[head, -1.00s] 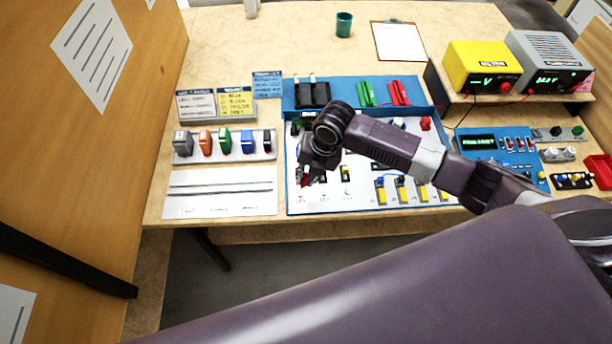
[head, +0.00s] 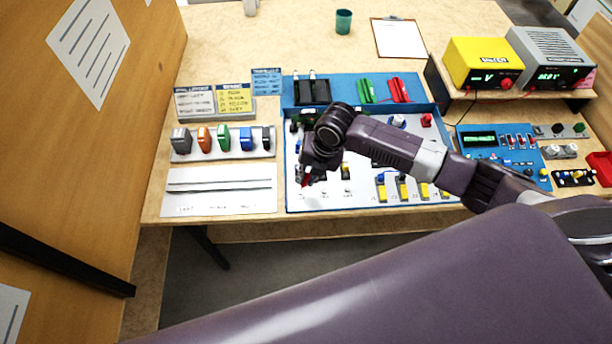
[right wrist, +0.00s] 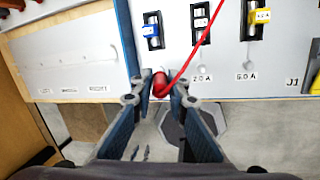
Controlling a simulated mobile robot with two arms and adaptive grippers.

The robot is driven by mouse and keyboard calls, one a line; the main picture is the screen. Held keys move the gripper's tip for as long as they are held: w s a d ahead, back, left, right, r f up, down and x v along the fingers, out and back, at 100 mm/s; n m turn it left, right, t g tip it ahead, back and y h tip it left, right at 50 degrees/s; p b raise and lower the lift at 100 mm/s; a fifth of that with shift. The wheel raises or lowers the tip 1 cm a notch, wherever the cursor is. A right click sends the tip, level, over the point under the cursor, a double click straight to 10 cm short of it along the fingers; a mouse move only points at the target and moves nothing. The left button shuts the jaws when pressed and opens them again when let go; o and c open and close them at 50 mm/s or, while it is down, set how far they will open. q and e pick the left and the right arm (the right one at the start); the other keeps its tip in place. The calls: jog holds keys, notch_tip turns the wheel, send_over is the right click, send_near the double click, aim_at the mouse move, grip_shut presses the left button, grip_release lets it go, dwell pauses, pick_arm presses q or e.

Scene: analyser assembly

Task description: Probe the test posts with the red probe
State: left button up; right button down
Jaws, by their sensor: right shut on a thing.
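My right gripper (head: 307,176) is over the front left part of the white board (head: 330,200) with the blue rim. It is shut on the red probe (head: 305,182), whose tip end is largely hidden. In the right wrist view the red probe (right wrist: 161,84) sits between the two fingertips (right wrist: 160,92), near the board's front edge. A red lead runs from it up to the right. Small grey posts stand by the 2.0 A label (right wrist: 200,70) and the 5.0 A label (right wrist: 247,66). I cannot tell whether the probe touches a post. My left gripper is not in view.
Colored fuses stand in a rack (head: 265,152) on the left. Black, green and red clips lie in the blue tray (head: 340,88) behind the board. A yellow meter (head: 484,60) and a grey supply (head: 548,55) stand on the shelf at right. Blue and yellow fuses sit in the board.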

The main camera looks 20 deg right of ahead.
jog(key=shift+f+b, duration=0.35)
jog(key=shift+f, duration=0.2)
dwell(0.7)
jog(key=shift+r, duration=0.1)
notch_tip(320, 180, up, 6)
jog(key=p, duration=0.6)
dwell(1.6)
